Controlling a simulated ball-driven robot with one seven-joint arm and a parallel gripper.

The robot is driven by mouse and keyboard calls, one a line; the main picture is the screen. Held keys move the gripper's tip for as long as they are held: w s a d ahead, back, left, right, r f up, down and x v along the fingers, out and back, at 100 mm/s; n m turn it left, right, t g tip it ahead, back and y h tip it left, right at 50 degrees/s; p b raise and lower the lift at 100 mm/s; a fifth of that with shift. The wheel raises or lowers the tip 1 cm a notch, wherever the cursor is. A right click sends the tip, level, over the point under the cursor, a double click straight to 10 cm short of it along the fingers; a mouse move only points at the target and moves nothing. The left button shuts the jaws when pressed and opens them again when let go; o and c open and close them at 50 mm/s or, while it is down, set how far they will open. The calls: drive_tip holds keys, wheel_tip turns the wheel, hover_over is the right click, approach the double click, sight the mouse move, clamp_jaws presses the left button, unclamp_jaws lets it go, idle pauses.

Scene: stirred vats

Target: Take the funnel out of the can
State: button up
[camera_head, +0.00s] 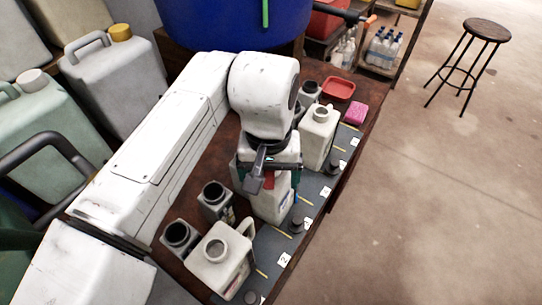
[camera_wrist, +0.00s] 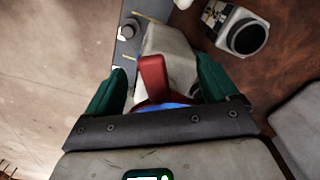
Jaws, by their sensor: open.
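The middle white can (camera_head: 271,206) stands on the bench below my gripper; its pale body also shows in the wrist view (camera_wrist: 168,42). In the wrist view a red upright tab (camera_wrist: 153,76) with a blue rounded part (camera_wrist: 163,105) below it sits over the can, and looks like the funnel. A small red patch also shows by my gripper in the head view. My gripper (camera_wrist: 160,68) is open, its green fingers on either side of the red tab with gaps. The can's mouth and the funnel's lower part are hidden. My gripper (camera_head: 267,170) points down in the head view.
White cans stand in front (camera_head: 220,262) and behind (camera_head: 319,136). Dark-mouthed containers (camera_head: 215,202) stand to the left. A red tray (camera_head: 338,89) and pink sponge (camera_head: 355,112) lie at the back. A blue vat (camera_head: 232,20) is behind the bench.

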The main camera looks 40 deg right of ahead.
clamp_jaws()
idle(0.7)
